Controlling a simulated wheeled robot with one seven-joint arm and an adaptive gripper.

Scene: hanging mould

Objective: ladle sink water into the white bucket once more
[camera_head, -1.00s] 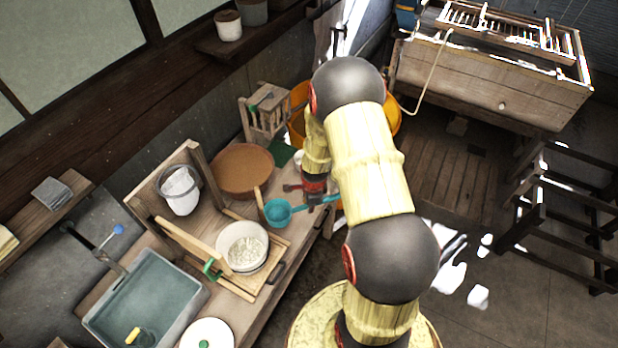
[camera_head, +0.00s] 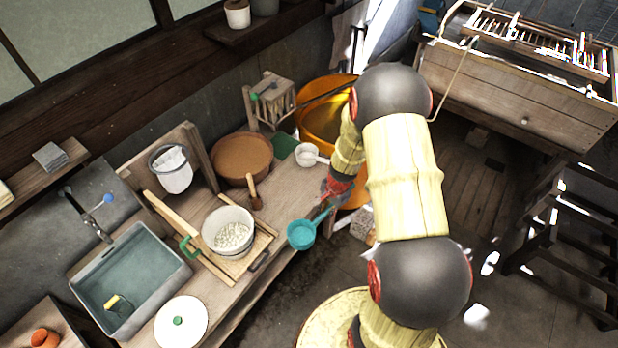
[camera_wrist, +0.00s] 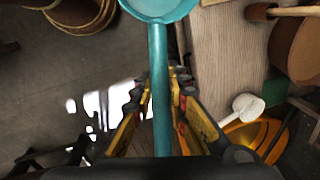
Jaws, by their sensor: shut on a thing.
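My gripper (camera_wrist: 160,88) is shut on the handle of a teal ladle (camera_head: 301,235). In the wrist view the handle runs straight between the fingers to the ladle's bowl (camera_wrist: 158,8), cut off by the top edge. In the head view the bowl is by the counter's front edge, right of a white bucket (camera_head: 213,242) and apart from it. The bucket stands on a wooden tray and holds whitish lumpy stuff. The grey sink (camera_head: 158,312) with greenish water is at the lower left, far from my gripper. I cannot tell whether the ladle holds water.
Dark wooden racks (camera_head: 570,240) stand at right. Floor shows between.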

